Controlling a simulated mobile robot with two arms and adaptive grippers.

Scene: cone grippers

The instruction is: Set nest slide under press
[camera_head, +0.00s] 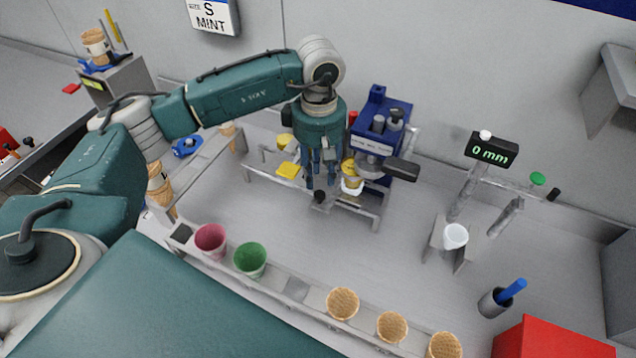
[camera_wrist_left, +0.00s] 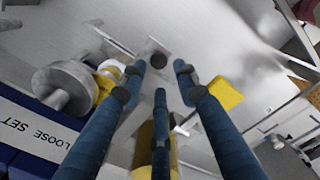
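The blue press (camera_head: 380,130) stands on the bench, its "LOOSE SET" label (camera_wrist_left: 38,127) showing in the left wrist view. A yellow-and-white piece (camera_head: 351,178) sits at its left side, beside the grey round press head (camera_wrist_left: 65,85); whether it is centred under the head I cannot tell. A black knob (camera_head: 319,196), apparently the nest slide's handle, is at the front of the metal rails. My left gripper (camera_head: 320,184) points down above the knob. Its three fingers are spread around the knob's line in the wrist view, with visible gaps. My right gripper is not in view.
A yellow pad (camera_head: 288,170) lies left of the gripper. A front rail (camera_head: 296,288) holds red and green cups and several wafer cones. A white cup (camera_head: 455,236) in a stand and a "0 mm" display (camera_head: 491,149) are at right. The middle bench is clear.

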